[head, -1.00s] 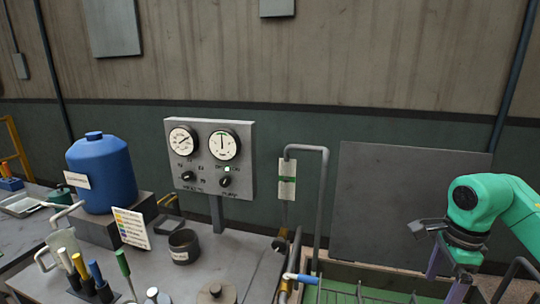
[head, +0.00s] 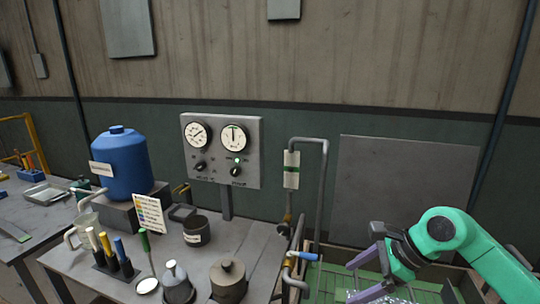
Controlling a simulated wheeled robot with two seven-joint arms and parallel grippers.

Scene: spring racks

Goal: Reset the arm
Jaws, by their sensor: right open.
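My right arm comes in from the right edge in green. Its right gripper (head: 362,276) is open, with purple fingers spread and pointing left over the green-floored basin. I see nothing held between the fingers. A shiny patch shows just below the lower finger; I cannot tell what it is. My left gripper is not in view.
A bent pipe with a blue-handled tap (head: 302,256) stands close left of the gripper. The gauge panel (head: 222,152), blue tank (head: 124,165), dark cup (head: 196,231) and lidded pot (head: 228,280) stand on the grey bench. A grey board (head: 403,190) stands behind the basin.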

